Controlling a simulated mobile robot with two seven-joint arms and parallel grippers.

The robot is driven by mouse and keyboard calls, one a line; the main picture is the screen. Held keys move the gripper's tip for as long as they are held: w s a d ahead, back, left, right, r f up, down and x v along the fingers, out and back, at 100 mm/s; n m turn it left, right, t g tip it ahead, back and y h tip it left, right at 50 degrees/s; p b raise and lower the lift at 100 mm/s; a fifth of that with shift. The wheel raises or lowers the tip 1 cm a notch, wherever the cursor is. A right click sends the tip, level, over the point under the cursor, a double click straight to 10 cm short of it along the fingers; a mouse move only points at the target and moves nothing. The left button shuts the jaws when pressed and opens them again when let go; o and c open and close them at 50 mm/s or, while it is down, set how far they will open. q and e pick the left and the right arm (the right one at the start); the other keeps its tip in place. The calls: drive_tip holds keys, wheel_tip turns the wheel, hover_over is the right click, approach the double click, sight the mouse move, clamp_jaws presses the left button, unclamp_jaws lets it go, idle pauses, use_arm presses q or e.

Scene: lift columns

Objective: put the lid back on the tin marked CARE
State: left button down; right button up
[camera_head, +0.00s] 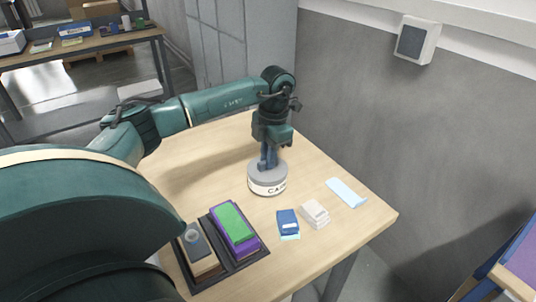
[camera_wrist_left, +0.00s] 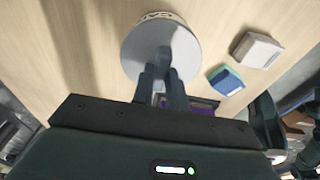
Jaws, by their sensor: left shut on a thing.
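The white tin marked CARE (camera_head: 260,188) stands upright on the table; part of its label also shows past the lid in the left wrist view (camera_wrist_left: 160,15). The round grey lid (camera_head: 255,173) covers the tin's top and also shows in the left wrist view (camera_wrist_left: 140,45). I see no clear gap between lid and tin, but cannot tell if the lid is fully seated. My left gripper (camera_head: 268,163) points down from above, its fingers shut on the lid at its middle, hiding the grip there. My right gripper is not in view.
A dark tray (camera_head: 257,257) with green, purple and tan items lies at the table's front left. A blue item (camera_head: 287,221), a stack of white items (camera_head: 314,213) and a light blue cloth-like item (camera_head: 346,192) lie right of the tin. The grey wall stands behind.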

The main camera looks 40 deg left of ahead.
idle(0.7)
use_arm(q)
drive_tip(key=c, duration=0.8)
unclamp_jaws()
drive_tip(key=shift+c, duration=0.2)
drive_tip(key=shift+r+p, duration=2.9)
drive_tip(key=shift+r, duration=0.6)
drive_tip(key=shift+c, duration=0.5)
clamp_jaws()
